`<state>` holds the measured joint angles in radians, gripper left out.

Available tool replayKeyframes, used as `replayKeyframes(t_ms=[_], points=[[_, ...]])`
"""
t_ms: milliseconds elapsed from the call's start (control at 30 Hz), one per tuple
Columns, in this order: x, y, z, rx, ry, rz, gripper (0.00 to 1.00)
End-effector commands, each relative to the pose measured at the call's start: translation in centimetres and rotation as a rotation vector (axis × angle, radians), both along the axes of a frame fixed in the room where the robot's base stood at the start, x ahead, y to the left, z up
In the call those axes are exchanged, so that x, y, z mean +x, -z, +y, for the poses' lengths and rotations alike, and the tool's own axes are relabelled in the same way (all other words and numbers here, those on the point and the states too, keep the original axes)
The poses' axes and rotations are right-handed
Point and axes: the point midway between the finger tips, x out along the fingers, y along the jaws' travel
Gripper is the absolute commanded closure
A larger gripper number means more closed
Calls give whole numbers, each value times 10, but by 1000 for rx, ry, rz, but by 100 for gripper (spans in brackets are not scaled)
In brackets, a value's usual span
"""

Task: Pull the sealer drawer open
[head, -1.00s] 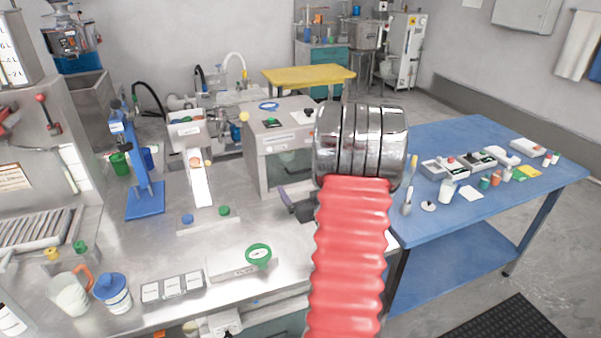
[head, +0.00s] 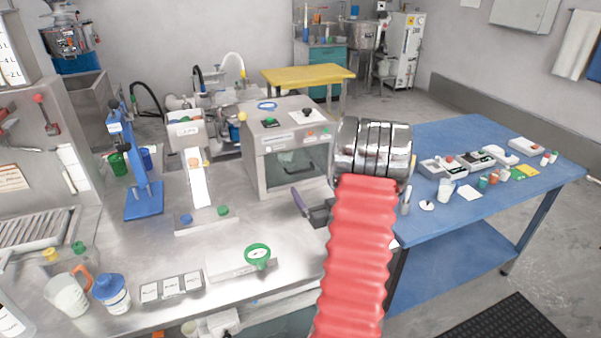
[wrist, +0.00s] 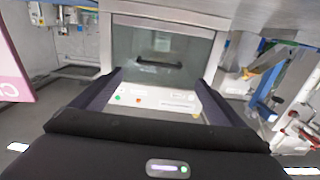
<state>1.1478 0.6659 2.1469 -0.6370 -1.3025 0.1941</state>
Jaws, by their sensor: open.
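The sealer looks to be the grey box (head: 285,150) on the steel bench in the head view, with a dark window in its front. A dark bar handle (head: 287,155) runs across the window. In the wrist view the handle (wrist: 158,64) shows small on the glass front (wrist: 160,45), roughly between my fingers but beyond them. My gripper (head: 305,204) is in front of the box at its lower right, partly hidden by my arm. In the wrist view my gripper (wrist: 158,77) is open and empty, its dark fingers spread wide and apart from the handle.
A blue table (head: 500,160) with small items stands to the right. A blue press (head: 143,200) and a white chute (head: 198,185) stand left of the sealer. A green ring (head: 257,255) sits at the bench front. The bench before the sealer is mostly clear.

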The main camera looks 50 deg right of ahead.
Motion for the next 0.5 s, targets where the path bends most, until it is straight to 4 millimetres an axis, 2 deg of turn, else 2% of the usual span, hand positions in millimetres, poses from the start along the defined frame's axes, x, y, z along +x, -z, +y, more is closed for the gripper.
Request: replayKeyframes(t_ms=[500], points=[[70, 0, -40, -2, -3, 0, 7]])
